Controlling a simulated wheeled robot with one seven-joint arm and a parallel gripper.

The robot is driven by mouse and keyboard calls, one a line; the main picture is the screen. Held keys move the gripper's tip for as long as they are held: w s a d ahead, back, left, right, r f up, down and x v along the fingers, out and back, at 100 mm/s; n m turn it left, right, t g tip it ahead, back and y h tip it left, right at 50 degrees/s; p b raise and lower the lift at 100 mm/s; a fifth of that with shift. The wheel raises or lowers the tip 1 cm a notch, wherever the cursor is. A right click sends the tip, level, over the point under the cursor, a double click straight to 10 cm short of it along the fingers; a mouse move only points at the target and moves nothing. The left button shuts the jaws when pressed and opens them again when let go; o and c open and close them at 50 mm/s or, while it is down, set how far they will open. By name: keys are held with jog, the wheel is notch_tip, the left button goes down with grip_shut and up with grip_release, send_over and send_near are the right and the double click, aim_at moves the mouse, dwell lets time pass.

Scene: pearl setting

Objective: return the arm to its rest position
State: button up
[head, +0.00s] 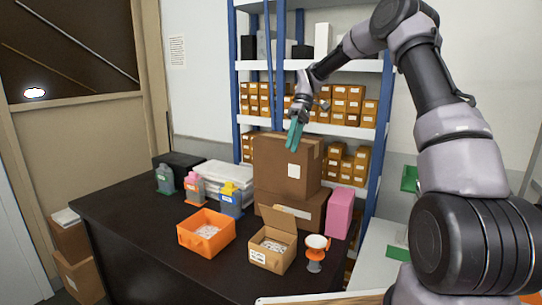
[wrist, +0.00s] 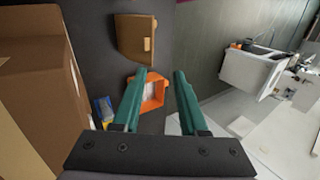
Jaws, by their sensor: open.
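My gripper (head: 294,133) is raised in the air in the head view, in front of the stacked cardboard boxes and the shelf. Its teal fingers point down. In the wrist view my gripper (wrist: 160,85) shows two teal fingers spread apart with nothing held between them. My arm is bent, rising from the lower right and reaching over to the left. The fingers look clear of the table items, but the exact gap to the tall cardboard box (head: 285,165) cannot be told.
The dark table (head: 130,215) holds an orange bin (head: 206,243), an open carton (head: 265,258), an orange-and-white item (head: 316,252), several bottles (head: 229,201) and a pink box (head: 340,213). A blue-framed shelf (head: 376,120) with small boxes stands behind. Air above the table's left half is free.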

jog(key=s+d+r+m+t+h, duration=0.2)
jog(key=s+r+m+t, duration=0.15)
jog(key=s+r, duration=0.45)
jog(key=s+d+r+m+t, duration=0.2)
jog(key=s+d+m+t, duration=0.1)
jog(key=s, duration=0.4)
jog(key=s+d+r+m+t, duration=0.3)
jog(key=s+m, duration=0.1)
jog(key=s, duration=0.3)
jog(key=s+d+r+m+t, duration=0.2)
jog(key=s+d+m+t, duration=0.1)
jog(key=s, duration=0.5)
jog(key=shift+d+r+m, duration=0.3)
jog(key=shift+m, duration=0.45)
